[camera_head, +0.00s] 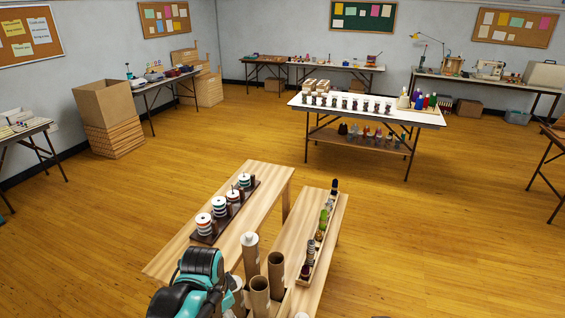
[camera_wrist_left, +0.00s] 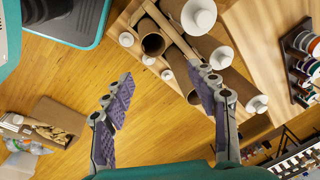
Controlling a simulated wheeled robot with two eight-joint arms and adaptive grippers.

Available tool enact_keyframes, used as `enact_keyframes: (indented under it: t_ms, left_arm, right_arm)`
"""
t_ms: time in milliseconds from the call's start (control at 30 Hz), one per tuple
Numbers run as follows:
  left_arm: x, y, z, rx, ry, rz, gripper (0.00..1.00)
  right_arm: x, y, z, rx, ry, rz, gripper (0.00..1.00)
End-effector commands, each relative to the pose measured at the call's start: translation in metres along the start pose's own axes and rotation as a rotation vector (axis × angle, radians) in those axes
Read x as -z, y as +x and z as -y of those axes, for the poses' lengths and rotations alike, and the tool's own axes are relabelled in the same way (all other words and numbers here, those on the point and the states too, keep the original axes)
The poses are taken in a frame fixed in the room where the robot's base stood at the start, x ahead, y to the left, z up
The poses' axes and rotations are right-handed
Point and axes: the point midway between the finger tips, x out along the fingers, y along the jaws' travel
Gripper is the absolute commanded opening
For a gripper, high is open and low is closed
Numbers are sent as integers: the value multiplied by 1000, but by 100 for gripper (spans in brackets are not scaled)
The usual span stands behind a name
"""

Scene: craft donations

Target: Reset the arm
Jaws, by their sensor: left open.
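My left arm (camera_head: 190,285), teal and black, shows at the bottom left of the head view, next to several cardboard tubes (camera_head: 260,295). Its gripper cannot be made out there. In the left wrist view my left gripper (camera_wrist_left: 157,88) is open, its purple-padded fingers wide apart with nothing between them. The tubes (camera_wrist_left: 206,49), some with white caps, stand in a wooden holder beyond and to the right of the fingers. My right gripper is not in view.
A wooden bench (camera_head: 262,186) bears a dark rack of striped spools (camera_head: 219,206). A second bench (camera_head: 325,262) holds a narrow tray of small bottles (camera_head: 323,222). A white-topped table (camera_head: 420,117) stands behind. Wooden floor (camera_head: 440,235) is clear on the right.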

Motion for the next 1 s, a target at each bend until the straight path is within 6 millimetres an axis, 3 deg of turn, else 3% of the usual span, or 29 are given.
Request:
enact_keyframes:
  t_ms: [200, 433, 633, 1000]
  left_arm:
    - [-35, -25, -18, 129, -418, -160, 58]
    - [-59, -33, -31, 192, -757, -327, 58]
    - [-65, -35, -34, 203, -869, -389, 58]
    - [-65, -35, -34, 203, -874, -392, 58]
  right_arm:
    - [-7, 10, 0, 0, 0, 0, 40]
    - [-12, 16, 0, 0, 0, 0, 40]
    - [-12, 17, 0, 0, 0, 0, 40]
    - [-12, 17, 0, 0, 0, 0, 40]
